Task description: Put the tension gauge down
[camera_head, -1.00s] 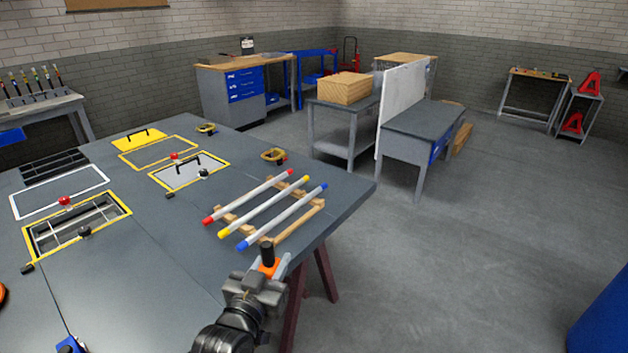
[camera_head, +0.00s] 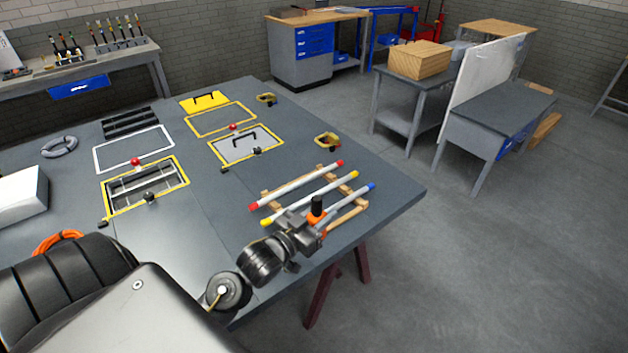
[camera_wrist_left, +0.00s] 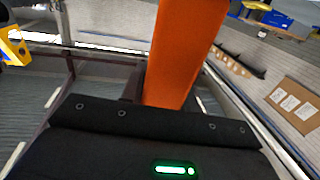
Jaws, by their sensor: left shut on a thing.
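My left gripper (camera_head: 306,232) is over the near right edge of the dark table (camera_head: 240,290). It is shut on the tension gauge (camera_head: 316,213), an orange body with a black upper end. In the left wrist view the orange gauge (camera_wrist_left: 185,50) stands up from the dark gripper body. The gripper hides part of the gauge's lower end, and I cannot tell whether it touches anything below. My right gripper is not in view.
Capped white tubes (camera_head: 310,195) lie on a wooden rack (camera_head: 346,215), close beside and partly behind my left gripper. Yellow-framed openings (camera_head: 180,165) are further left. An orange coil (camera_head: 58,240) and a grey ring (camera_head: 59,147) lie at left. Bare tabletop lies between the openings and the rack.

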